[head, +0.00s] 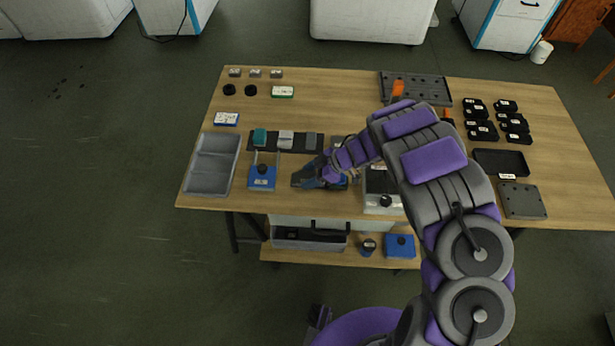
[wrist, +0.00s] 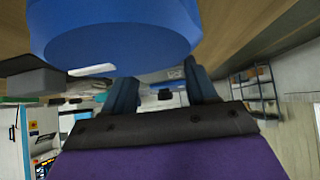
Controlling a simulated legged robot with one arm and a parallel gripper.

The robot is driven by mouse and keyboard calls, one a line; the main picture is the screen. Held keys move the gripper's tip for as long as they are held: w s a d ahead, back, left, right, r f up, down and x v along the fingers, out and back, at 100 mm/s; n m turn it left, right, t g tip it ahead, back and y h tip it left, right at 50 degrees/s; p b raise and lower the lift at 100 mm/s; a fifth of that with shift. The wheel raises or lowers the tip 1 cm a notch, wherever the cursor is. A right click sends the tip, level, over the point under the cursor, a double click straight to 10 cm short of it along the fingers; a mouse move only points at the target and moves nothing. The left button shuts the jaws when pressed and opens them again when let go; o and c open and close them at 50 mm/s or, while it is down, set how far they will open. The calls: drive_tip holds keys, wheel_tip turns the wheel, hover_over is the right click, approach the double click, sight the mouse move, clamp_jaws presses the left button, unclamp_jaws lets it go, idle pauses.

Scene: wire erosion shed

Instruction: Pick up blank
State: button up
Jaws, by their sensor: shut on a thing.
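My gripper (head: 308,174) is over the front middle of the table, its jaws shut on a small grey thing, which I take to be the blank (wrist: 160,76). In the wrist view, my two dark blue-grey fingers (wrist: 160,90) stand on either side of it. Its outline is mostly hidden by them, and the head view does not show it clearly. Three blocks, teal (head: 260,137), pale (head: 285,139) and grey (head: 311,141), sit on a dark strip behind the gripper. A large blue rounded thing (wrist: 115,40) fills the top of the wrist view, very close to the gripper.
A grey divided tray (head: 188,185) is at the table's left end, with a blue fixture (head: 262,183) beside it. A grey-white device (head: 383,205) stands right of my gripper. Black parts (head: 480,131) and a dark tray (head: 500,153) are farther right. The back middle is mostly clear.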

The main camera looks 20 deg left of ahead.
drive_tip(key=shift+r, duration=0.1)
drive_tip(key=shift+r+p, duration=0.3)
drive_tip(key=shift+r, duration=0.15)
drive_tip(key=r, duration=0.1)
drive_tip(key=r+p, duration=0.1)
drive_tip(key=shift+s+r, duration=0.2)
drive_tip(key=shift+r, duration=0.2)
drive_tip(key=s+d+r+p, duration=0.1)
drive_tip(key=s+d+p, duration=0.35)
drive_tip(key=s, duration=0.95)
drive_tip(key=w+d+r+m+t+h+b, duration=0.1)
drive_tip(key=w+d+r+m+t, duration=0.4)
drive_tip(key=w, duration=0.4)
drive_tip(key=w+d+r+m+t+h+b, duration=0.1)
drive_tip(key=w+d+r+m+t, duration=0.2)
drive_tip(key=w+d+r+m, duration=0.5)
drive_tip(key=w+d+r+m+t+h, duration=0.1)
drive_tip(key=w+d+r+m+h, duration=0.1)
drive_tip(key=d+r, duration=0.3)
drive_tip(key=w+d+r+m+t+h, duration=0.2)
drive_tip(key=w+d+r+m+h, duration=0.1)
drive_tip(key=d+r+m+h, duration=0.1)
drive_tip(key=d+r+m, duration=0.1)
drive_tip(key=d+r, duration=0.1)
drive_tip(key=d, duration=0.1)
drive_tip(key=shift+w+d+r+m+h, duration=0.15)
drive_tip(key=shift+d+m+h, duration=0.15)
drive_tip(key=shift+d+h, duration=0.1)
